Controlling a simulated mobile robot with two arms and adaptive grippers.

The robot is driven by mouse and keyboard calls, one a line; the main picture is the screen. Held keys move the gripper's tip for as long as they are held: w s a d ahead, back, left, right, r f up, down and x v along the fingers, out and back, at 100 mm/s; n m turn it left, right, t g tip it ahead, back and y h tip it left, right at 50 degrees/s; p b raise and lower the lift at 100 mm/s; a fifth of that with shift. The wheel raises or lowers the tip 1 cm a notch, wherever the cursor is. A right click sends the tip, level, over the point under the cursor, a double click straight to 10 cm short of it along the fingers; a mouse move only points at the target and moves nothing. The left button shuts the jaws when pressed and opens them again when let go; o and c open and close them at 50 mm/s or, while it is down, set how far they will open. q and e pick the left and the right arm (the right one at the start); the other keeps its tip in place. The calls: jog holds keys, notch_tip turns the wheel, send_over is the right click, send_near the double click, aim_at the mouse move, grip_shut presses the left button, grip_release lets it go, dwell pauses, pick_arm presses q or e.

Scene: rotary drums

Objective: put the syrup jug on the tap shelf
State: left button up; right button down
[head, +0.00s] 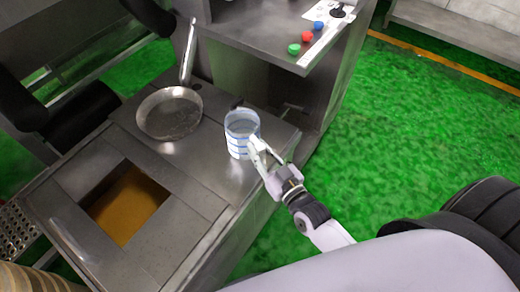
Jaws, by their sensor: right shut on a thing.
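The syrup jug (240,136) is a clear, pale-blue container with blue bands and a blue rim. It is upright at the right end of the steel worktop (205,160). My right gripper (258,152) is shut on the jug's right side. I cannot tell whether the jug's base touches the steel or is just above it. A small dark fitting (237,103) shows just behind the jug; I cannot tell if it is the tap. The tap shelf is not clearly identifiable. My left gripper is not in view.
A steel pan (169,112) with a raised handle sits left of the jug. A square opening with amber contents (126,204) is in the worktop's front left. A control panel (305,38) with coloured buttons overhangs behind. Green floor (415,125) is clear on the right.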

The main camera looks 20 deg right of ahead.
jog(key=c, duration=1.4)
grip_release()
jog(key=shift+f, duration=0.1)
jog(key=shift+c, duration=0.2)
jog(key=s+d, duration=0.2)
jog(key=s, duration=1)
notch_tip(320, 180, down, 20)
jog(key=s+d+f+g+h, duration=0.1)
jog(key=s+g, duration=0.1)
jog(key=g, duration=0.3)
jog(key=s+d+f+g, duration=0.1)
jog(key=s+f+g, duration=0.2)
jog(key=s+f, duration=0.3)
jog(key=s+d+f+g+h, duration=0.1)
jog(key=s+f+g, duration=0.3)
jog(key=f, duration=1)
jog(key=s, duration=0.2)
jog(key=shift+s+d+b, duration=0.25)
jog(key=shift+s+b, duration=0.05)
jog(key=shift+s, duration=0.05)
jog(key=shift+o, duration=0.6)
jog(key=s+d+f+g+h, duration=0.1)
jog(key=s+f+g, duration=0.3)
jog(key=s, duration=0.7)
notch_tip(320, 180, down, 2)
jog(key=shift+f+g, duration=0.15)
jog(key=shift+g, duration=0.15)
